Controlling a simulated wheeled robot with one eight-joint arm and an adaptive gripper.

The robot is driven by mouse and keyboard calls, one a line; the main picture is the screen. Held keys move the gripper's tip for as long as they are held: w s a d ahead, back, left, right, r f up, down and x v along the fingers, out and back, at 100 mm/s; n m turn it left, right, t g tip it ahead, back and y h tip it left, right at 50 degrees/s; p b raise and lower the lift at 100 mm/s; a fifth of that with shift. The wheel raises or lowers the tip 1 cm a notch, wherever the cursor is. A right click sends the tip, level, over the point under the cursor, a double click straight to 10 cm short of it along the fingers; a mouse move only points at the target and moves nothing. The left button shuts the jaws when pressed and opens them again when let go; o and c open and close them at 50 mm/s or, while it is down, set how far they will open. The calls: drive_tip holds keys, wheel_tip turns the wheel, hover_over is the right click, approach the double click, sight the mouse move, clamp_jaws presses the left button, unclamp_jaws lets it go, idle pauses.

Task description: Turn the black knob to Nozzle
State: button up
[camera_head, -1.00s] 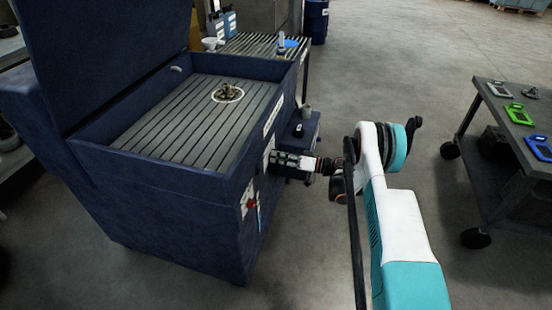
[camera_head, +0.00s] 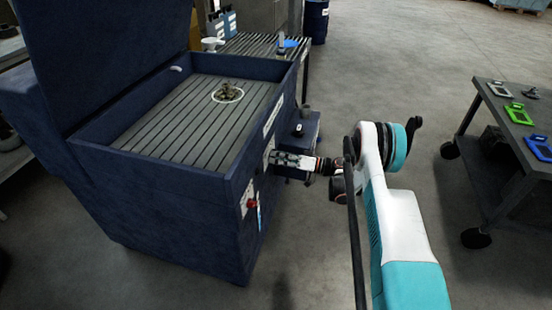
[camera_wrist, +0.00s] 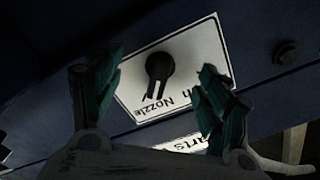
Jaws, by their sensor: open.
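The black knob (camera_wrist: 159,67) sits on a white label plate (camera_wrist: 205,52) on the front of the dark blue washer cabinet (camera_head: 170,215). In the wrist view its narrow grip points downward, toward the word "Nozzle" on the plate. Another word on the plate is partly hidden by a finger. My gripper (camera_head: 283,160) is close to the cabinet's front in the head view. In the wrist view its green-padded fingers are open, one on each side of the knob, with gaps between. I cannot tell whether the fingertips reach the knob's depth.
A dark round fitting (camera_wrist: 285,53) is on the panel right of the plate. A red button (camera_head: 250,204) sits lower on the cabinet front. A small side shelf (camera_head: 309,125) is beyond my gripper. A wheeled cart (camera_head: 520,145) stands right, with open floor between.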

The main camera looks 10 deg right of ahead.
drive_tip(key=v, duration=0.7)
idle(0.3)
idle(0.3)
